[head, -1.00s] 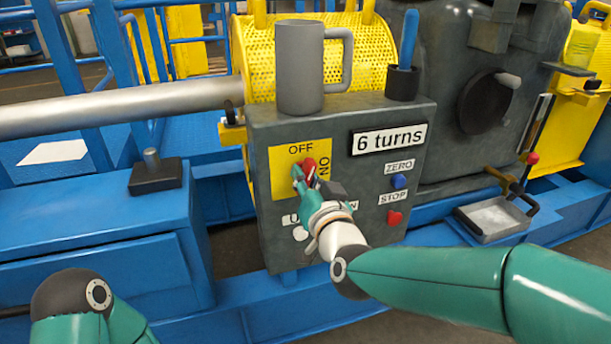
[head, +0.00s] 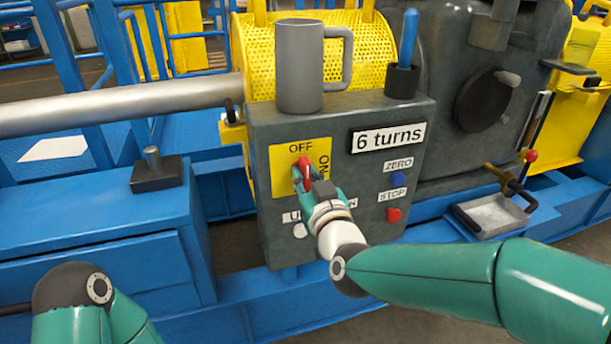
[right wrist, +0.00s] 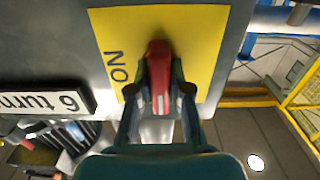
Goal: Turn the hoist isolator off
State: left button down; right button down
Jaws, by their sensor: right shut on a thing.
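The isolator is a red handle (head: 305,167) on a yellow plate (head: 282,182) on the front of the grey control box (head: 262,225). The plate reads OFF at the top and ON, turned sideways, at the right. My right gripper (head: 309,184) is shut on the handle. In the right wrist view, the red handle (right wrist: 159,75) stands between both fingers of the gripper (right wrist: 160,92), upright in the picture, with ON to its left. In the head view the handle looks near upright, towards OFF. The OFF word is not seen in the right wrist view. My left gripper is out of view.
A grey mug (head: 300,70) and a black cup with a blue-handled tool (head: 403,70) stand on the box. A "6 turns" sign (head: 388,139), blue ZERO button (head: 398,180) and red STOP button (head: 394,214) are right of the plate. My right forearm crosses the lower right.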

jog(key=shift+f, duration=0.4)
jog(key=c, duration=1.2)
grip_release()
jog(key=shift+o, duration=0.6)
jog(key=shift+r, duration=0.25)
jog(key=v, duration=1.2)
